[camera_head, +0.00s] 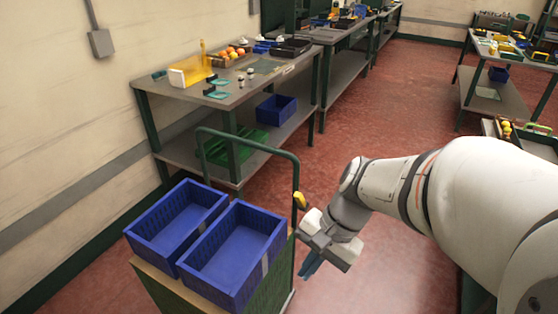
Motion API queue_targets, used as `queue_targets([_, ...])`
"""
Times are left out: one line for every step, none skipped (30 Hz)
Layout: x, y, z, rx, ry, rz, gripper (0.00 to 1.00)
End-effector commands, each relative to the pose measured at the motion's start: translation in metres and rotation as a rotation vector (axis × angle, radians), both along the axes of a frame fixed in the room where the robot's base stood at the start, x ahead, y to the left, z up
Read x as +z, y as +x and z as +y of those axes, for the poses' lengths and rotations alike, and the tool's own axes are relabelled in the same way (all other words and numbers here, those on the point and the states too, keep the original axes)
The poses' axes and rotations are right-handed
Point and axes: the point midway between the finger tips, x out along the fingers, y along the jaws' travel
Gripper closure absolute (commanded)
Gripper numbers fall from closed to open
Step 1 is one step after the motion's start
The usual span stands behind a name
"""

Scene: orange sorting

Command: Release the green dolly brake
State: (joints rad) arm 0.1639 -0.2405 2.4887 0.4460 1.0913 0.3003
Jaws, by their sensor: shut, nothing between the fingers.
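The green dolly (273,286) stands at the lower left with a tall green handle frame (296,170). A small yellow lever (300,201), seemingly the brake, sits on the right post of the frame. Two empty blue crates stand on the dolly: the left crate (140,243) and the right crate (278,240). My gripper (310,266) is shut and empty, pointing downward just right of the dolly post and below the yellow lever. It looks apart from the lever, but the depth gap is hard to tell.
A workbench (225,101) behind the dolly holds a yellow bin (190,72) and a box of oranges (231,54). Its lower shelf carries a blue crate (276,109) and green crates (217,150). Another bench (492,92) stands at the right. Red floor (385,110) between them is clear.

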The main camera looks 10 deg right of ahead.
Motion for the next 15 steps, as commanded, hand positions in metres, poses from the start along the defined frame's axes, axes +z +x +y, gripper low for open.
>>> queue_targets([-0.041, 0.005, 0.008, -0.173, 0.112, 0.131, 1.00])
queue_targets([-0.051, 0.010, 0.014, -0.274, 0.181, 0.205, 1.00])
queue_targets([-0.063, 0.018, 0.020, -0.406, 0.272, 0.303, 1.00])
queue_targets([-0.071, 0.025, 0.024, -0.504, 0.341, 0.377, 1.00])
queue_targets([-0.079, 0.034, 0.026, -0.600, 0.412, 0.452, 1.00])
queue_targets([-0.089, 0.047, 0.027, -0.725, 0.508, 0.551, 1.00])
queue_targets([-0.096, 0.058, 0.026, -0.816, 0.582, 0.624, 1.00])
queue_targets([-0.103, 0.070, 0.023, -0.904, 0.658, 0.697, 1.00])
queue_targets([-0.113, 0.087, 0.017, -1.014, 0.759, 0.792, 1.00])
queue_targets([-0.120, 0.099, 0.010, -1.089, 0.835, 0.859, 1.00])
queue_targets([-0.127, 0.111, 0.002, -1.160, 0.909, 0.924, 1.00])
queue_targets([-0.136, 0.125, -0.010, -1.245, 1.006, 1.003, 1.00])
queue_targets([-0.143, 0.135, -0.020, -1.301, 1.077, 1.057, 1.00])
queue_targets([-0.149, 0.144, -0.030, -1.349, 1.145, 1.108, 1.00])
queue_targets([-0.157, 0.155, -0.044, -1.405, 1.229, 1.166, 1.00])
